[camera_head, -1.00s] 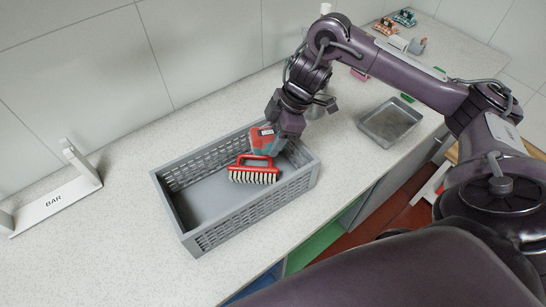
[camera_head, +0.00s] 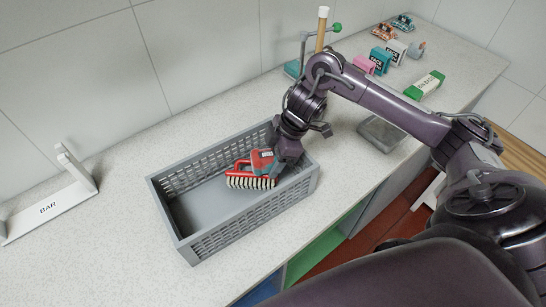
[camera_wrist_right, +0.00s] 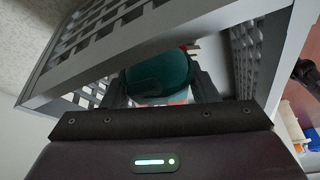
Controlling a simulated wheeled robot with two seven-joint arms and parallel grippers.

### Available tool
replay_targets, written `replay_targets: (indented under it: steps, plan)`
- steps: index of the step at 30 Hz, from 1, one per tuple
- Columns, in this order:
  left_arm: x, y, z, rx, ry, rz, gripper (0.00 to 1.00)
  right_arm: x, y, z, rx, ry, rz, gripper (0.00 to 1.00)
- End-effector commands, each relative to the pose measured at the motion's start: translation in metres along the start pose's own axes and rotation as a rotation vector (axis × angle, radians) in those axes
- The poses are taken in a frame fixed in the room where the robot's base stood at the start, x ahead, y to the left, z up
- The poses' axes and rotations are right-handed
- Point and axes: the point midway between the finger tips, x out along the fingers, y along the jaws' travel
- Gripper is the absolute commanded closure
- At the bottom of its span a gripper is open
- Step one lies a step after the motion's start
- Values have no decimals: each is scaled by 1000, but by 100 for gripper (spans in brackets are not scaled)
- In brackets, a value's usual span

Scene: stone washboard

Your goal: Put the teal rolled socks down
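The teal rolled socks (camera_head: 262,158) with a red label are in the right end of the grey basket (camera_head: 222,238), partly hidden by my right gripper (camera_head: 283,166). In the right wrist view the teal roll (camera_wrist_right: 160,72) sits between my two fingers, which appear to press on both its sides. The roll is low inside the basket walls, close beside the red brush. I cannot tell whether it touches the basket floor. My left gripper is not in view.
A red brush with pale bristles (camera_head: 248,182) lies in the basket beside the socks. The basket's left part is empty. A grey metal tray (camera_head: 382,134) stands to the right. A white BAR stand (camera_head: 50,207) is at the left.

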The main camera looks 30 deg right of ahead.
Motion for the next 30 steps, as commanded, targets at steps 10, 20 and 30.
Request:
replay_targets:
  steps: [10, 20, 30]
  plan:
    - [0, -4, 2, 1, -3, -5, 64, 0, 0, 0, 0, 1, 0, 30]
    - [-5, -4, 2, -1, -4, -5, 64, -40, 2, -1, -2, -2, 8, 30]
    - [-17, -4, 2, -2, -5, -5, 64, -107, 1, -2, 0, 0, 4, 30]
